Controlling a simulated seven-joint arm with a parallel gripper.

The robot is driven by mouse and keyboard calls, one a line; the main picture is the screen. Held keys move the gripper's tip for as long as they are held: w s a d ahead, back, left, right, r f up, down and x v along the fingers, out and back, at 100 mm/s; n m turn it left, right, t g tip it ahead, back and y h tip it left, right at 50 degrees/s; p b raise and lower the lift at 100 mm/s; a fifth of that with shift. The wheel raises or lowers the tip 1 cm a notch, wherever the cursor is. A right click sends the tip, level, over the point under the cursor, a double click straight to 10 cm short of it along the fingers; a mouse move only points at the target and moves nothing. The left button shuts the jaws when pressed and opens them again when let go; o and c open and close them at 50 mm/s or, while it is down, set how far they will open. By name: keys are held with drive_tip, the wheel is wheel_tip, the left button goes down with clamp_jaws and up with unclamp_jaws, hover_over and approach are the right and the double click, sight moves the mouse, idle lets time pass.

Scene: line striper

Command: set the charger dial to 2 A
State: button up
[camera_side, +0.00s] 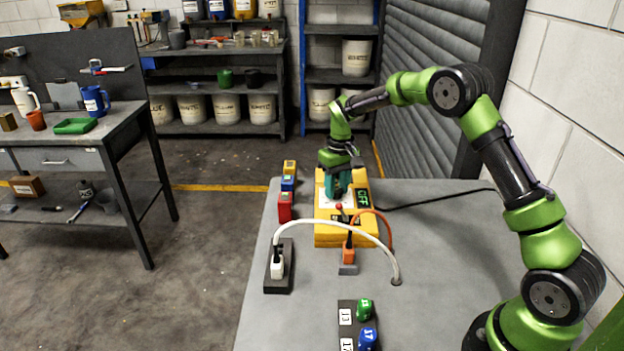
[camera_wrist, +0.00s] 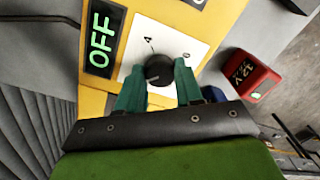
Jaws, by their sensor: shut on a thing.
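The charger (camera_side: 333,240) is a yellow box on the grey bench; its yellow top also shows in the wrist view (camera_wrist: 222,18). Its black round dial (camera_wrist: 159,69) sits on a white plate with a "4" and another mark that I cannot read surely. The display (camera_wrist: 101,38) reads OFF in green. My gripper (camera_wrist: 159,80) has its teal fingers on either side of the dial, shut on it. In the side view my gripper (camera_side: 339,190) reaches down onto the charger's top and hides the dial. I cannot tell which mark the dial points at.
Red (camera_side: 285,207), blue (camera_side: 288,184) and yellow (camera_side: 290,167) blocks stand left of the charger. In front are a white plug (camera_side: 277,267) on a black strip, an orange plug (camera_side: 349,254) and curved cables. The bench's right side is mostly clear.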

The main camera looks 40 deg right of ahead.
sight(339, 189)
idle(0.4)
drive_tip(key=o, duration=1)
drive_tip(key=shift+o, duration=0.2)
wheel_tip(339, 189, up, 17)
drive_tip(key=shift+d, duration=0.25)
